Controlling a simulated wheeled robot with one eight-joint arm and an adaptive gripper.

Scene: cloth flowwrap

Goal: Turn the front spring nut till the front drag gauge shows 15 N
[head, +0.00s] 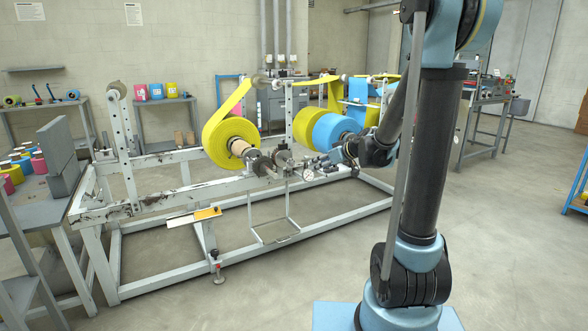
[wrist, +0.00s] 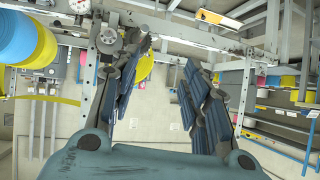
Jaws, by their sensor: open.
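A white round dial gauge (head: 308,175) sits on the frame rail just below my gripper (head: 318,161); it also shows at the top left of the wrist view (wrist: 80,5). Its reading is too small to tell. Grey metal spindle hardware (head: 262,165) sits left of my gripper, by the yellow roll. In the wrist view, a round grey metal part (wrist: 107,40) is beside my left finger; I cannot tell whether it is the spring nut or whether they touch. My gripper (wrist: 165,62) is open, with nothing visible between its dark blue fingers.
A yellow roll (head: 228,140) and a blue roll (head: 335,131) are mounted on the white machine frame (head: 165,198). An orange-and-white bar (head: 195,217) sticks out at the front. A grey table (head: 50,212) stands at left.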

